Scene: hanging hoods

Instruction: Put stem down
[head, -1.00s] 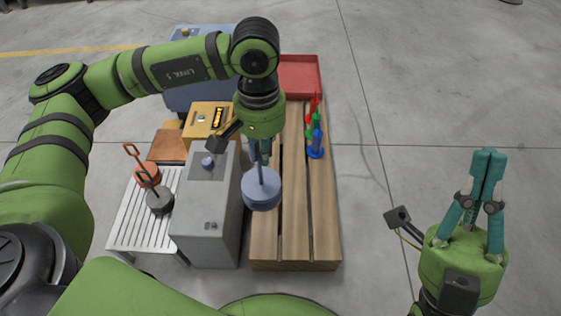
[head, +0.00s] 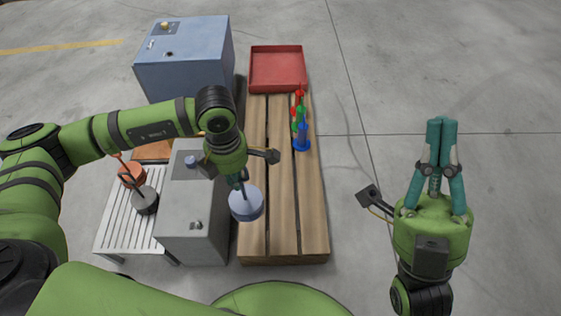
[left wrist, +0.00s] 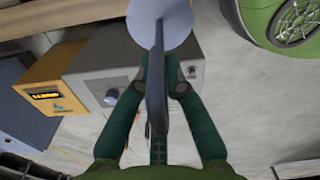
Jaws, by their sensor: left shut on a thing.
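The stem is a blue-grey rod with a wide round disc (head: 246,203) at its lower end. My left gripper (head: 240,181) is shut on the rod, with the disc hanging below the fingers. In the head view, the disc appears beside the grey box, over the left edge of the wooden pallet; I cannot tell whether it touches the wood. In the left wrist view, the rod runs between the green fingers (left wrist: 157,75) to the pale disc (left wrist: 160,22). My right gripper (head: 440,124) is shut and empty, off to the right above the floor.
The wooden pallet (head: 283,205) has bare planks in front. Blue, green and red pieces (head: 301,135) stand on its right side, near a red tray (head: 278,70). The grey box (head: 193,220), a slatted stand (head: 118,225) with similar stems, and a blue cabinet (head: 187,65) are left.

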